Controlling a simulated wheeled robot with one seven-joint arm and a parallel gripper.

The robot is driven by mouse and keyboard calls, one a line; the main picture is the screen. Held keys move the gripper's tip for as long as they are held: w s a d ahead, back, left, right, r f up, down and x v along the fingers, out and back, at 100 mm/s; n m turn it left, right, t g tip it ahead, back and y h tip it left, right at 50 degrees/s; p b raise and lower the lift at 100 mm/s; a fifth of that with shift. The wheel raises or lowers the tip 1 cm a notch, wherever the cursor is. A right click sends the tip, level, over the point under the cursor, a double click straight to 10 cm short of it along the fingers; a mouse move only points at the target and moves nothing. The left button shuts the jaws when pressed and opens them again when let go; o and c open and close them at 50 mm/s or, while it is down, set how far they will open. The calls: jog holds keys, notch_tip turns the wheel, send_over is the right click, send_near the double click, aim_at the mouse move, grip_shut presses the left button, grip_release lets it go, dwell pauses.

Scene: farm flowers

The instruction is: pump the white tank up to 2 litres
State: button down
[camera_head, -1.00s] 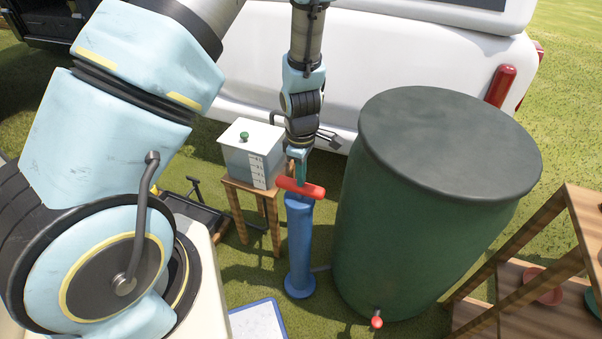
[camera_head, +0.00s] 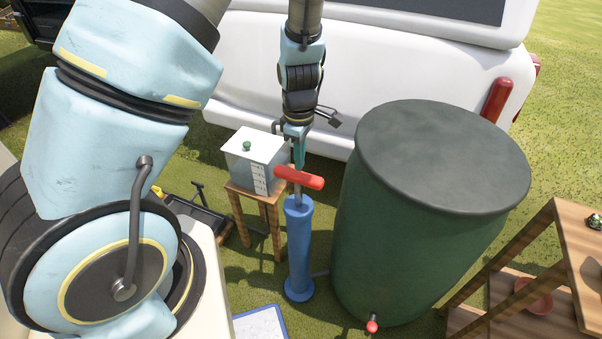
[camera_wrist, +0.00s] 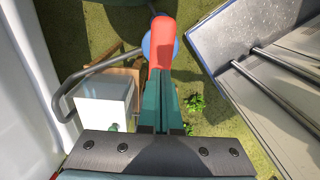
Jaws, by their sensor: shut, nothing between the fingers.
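The white tank (camera_head: 252,160), a box with a green knob on its lid and scale marks on one side, stands on a small wooden stand. Its water level is too small to read. The blue pump (camera_head: 299,250) stands upright to its right, with its red handle (camera_head: 299,177) raised on a rod above the body. My gripper (camera_head: 298,160) is shut and points down at the handle, just behind it. In the wrist view the closed teal fingers (camera_wrist: 160,80) reach the red handle (camera_wrist: 161,42); whether they touch it is unclear. The white tank (camera_wrist: 103,103) shows at left there.
A large green barrel (camera_head: 430,220) with a red tap (camera_head: 372,327) stands close to the pump's right. A white vehicle (camera_head: 400,70) is behind. A wooden shelf (camera_head: 580,255) is at the right. A blue-edged white board (camera_head: 260,322) lies on the grass in front.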

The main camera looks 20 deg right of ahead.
aim_at(300, 173)
jog(key=shift+r, duration=2.1)
